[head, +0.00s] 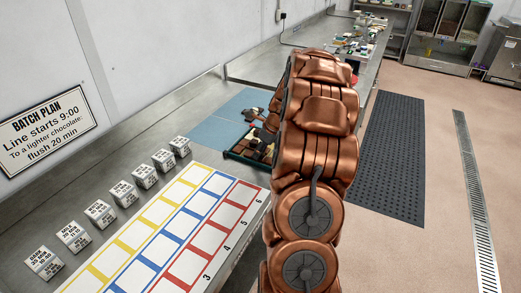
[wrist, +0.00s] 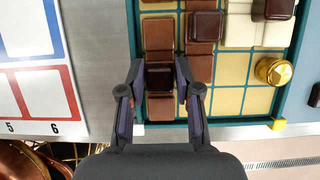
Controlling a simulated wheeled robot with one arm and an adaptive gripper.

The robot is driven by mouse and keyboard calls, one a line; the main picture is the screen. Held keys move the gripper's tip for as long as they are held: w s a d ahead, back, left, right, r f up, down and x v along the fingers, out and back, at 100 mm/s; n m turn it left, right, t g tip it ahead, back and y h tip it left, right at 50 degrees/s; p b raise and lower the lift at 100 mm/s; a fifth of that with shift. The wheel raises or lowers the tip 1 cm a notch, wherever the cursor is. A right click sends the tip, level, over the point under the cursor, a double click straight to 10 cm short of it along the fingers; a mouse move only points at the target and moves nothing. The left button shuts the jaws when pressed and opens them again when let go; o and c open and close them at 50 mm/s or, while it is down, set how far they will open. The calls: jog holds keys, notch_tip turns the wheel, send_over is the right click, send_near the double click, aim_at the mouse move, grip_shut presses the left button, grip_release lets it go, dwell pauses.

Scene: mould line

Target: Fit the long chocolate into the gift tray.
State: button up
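The gift tray (wrist: 132,40) has a teal rim and a gold gridded floor in the wrist view. It also shows in the head view (head: 240,157), partly behind my arm. Brown and cream pieces cover part of its grid. My gripper (wrist: 161,76) is over the near left part of the tray, its two fingers on either side of a dark chocolate (wrist: 160,78). Only a square top of this chocolate shows, so I cannot tell its length. The fingers are very close to its sides; contact is not clear. Brown pieces (wrist: 161,106) lie in front of and behind it.
Other dark chocolates (wrist: 205,26) sit further back and right. A round gold piece (wrist: 273,71) is at the tray's right edge. Bare gold cells (wrist: 230,100) show at the near right. White labelled cubes (head: 145,176) and a coloured grid card (head: 160,240) lie on the steel bench.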

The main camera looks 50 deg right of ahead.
jog(key=o, duration=0.3)
jog(key=shift+r, duration=0.1)
jog(key=b+v, duration=0.3)
jog(key=v, duration=0.9)
jog(key=s+a+n+g, duration=0.25)
jog(key=a+n, duration=0.55)
jog(key=a, duration=0.6)
jog(key=s+a+n+g, duration=0.1)
jog(key=s+a+n, duration=0.2)
jog(key=a+n, duration=0.8)
jog(key=s+a+f+n+g, duration=0.1)
jog(key=s+a+f+n, duration=0.1)
jog(key=s+a+n, duration=0.4)
jog(key=s+a+f+n+g+h, duration=0.1)
jog(key=s+a+f+n, duration=0.2)
jog(key=s+a+n, duration=0.4)
jog(key=s, duration=0.7)
jog(key=shift+a+n+g, duration=0.3)
jog(key=shift+a+g, duration=0.05)
